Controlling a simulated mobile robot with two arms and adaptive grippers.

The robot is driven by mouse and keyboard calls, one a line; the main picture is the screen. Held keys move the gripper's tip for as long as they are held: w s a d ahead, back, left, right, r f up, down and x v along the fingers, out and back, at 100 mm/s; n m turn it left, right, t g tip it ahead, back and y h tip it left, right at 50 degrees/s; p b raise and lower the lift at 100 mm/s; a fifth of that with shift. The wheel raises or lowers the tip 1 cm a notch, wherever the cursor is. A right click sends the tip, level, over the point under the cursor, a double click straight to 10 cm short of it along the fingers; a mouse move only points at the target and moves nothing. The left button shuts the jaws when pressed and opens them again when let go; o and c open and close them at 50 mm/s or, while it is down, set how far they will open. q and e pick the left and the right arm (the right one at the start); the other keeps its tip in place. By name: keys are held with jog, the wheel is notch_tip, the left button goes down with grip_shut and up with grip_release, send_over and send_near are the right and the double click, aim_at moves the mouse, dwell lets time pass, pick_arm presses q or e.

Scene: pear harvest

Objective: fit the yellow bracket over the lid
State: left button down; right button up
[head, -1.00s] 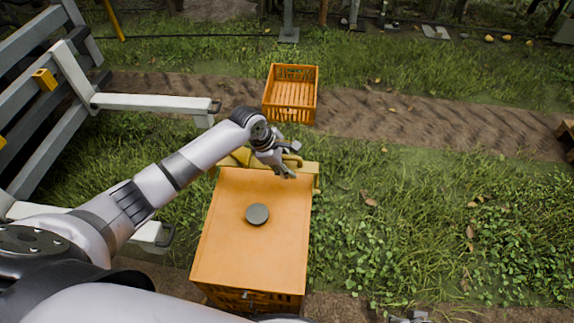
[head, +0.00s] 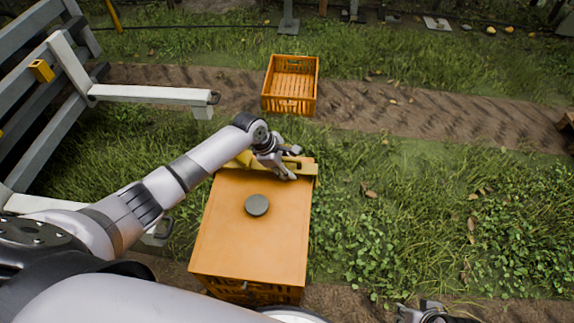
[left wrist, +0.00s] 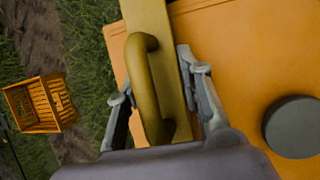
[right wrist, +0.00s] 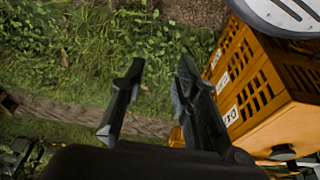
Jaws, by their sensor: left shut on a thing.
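The orange lid (head: 240,240) covers a crate and has a round grey knob (head: 257,205); lid and knob also show in the left wrist view (left wrist: 235,60) (left wrist: 295,127). The yellow bracket (head: 306,169) lies across the lid's far edge, slightly slanted. My left gripper (head: 290,163) is shut on the bracket's handle (left wrist: 150,95), with one finger on each side of it in the left wrist view. Whether the bracket touches the lid is unclear. My right gripper (right wrist: 150,90) is open and empty, right of the crate.
An empty orange crate (head: 291,105) stands beyond the lidded crate (head: 245,291) on the dirt track. A grey slatted bench-like frame with white arms (head: 150,94) is at the left. Grass to the right is free.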

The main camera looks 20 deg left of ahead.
dwell(0.6)
pick_arm(q)
jog(key=shift+p, duration=0.35)
pick_arm(e)
notch_tip(320, 180, down, 5)
jog(key=shift+w+a+r, duration=0.1)
jog(key=shift+r, duration=0.1)
dwell(0.7)
pick_arm(q)
jog(key=shift+p, duration=0.35)
pick_arm(e)
jog(key=shift+w+r, duration=0.1)
jog(key=shift+w, duration=0.05)
pick_arm(q)
jog(key=shift+p, duration=0.4)
pick_arm(e)
jog(key=shift+f, duration=1.45)
